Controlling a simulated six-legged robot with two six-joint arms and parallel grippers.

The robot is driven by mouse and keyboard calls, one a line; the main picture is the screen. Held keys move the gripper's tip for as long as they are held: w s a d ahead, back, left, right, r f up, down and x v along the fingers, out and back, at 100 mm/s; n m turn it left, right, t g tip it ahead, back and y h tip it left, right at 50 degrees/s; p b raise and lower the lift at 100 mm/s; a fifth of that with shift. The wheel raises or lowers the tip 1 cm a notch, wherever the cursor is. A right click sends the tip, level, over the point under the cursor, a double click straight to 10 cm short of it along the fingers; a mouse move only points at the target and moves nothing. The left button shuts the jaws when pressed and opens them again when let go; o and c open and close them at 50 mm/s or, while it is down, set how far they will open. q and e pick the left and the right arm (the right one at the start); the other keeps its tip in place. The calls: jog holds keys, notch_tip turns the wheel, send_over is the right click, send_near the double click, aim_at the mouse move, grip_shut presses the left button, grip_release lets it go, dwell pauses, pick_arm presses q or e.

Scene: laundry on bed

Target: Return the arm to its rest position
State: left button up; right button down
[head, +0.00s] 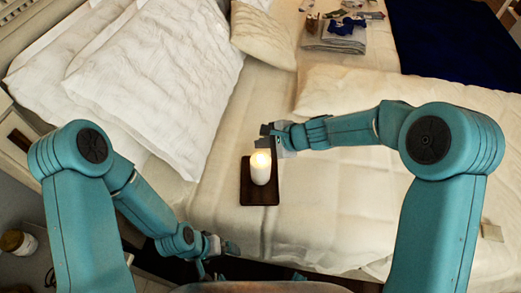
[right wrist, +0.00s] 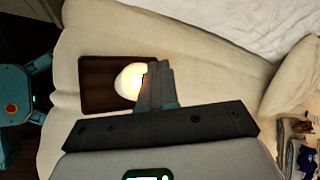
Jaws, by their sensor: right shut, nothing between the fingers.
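My right gripper (head: 264,137) is shut and empty, held just behind and above a lit white candle (head: 260,167). The candle stands upright on a dark brown tray (head: 260,198) on the bed. In the right wrist view the shut fingers (right wrist: 160,85) cover one side of the candle (right wrist: 128,80), and the tray (right wrist: 92,85) lies beneath it. I cannot tell whether the fingers touch the candle. My right arm reaches in from the right across the bed. My left gripper (head: 226,247) hangs low near the bed's front edge, and its jaws are too small to judge.
White pillows (head: 150,80) lie at the left of the bed (head: 330,215). Folded clothes (head: 332,38) with socks lie at the back, beside a dark blue cloth (head: 460,45). A jar (head: 18,242) stands at the lower left. The bed right of the tray is mostly clear.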

pick_arm(q)
jog(key=shift+r, duration=0.35)
pick_arm(e)
jog(key=shift+r, duration=0.45)
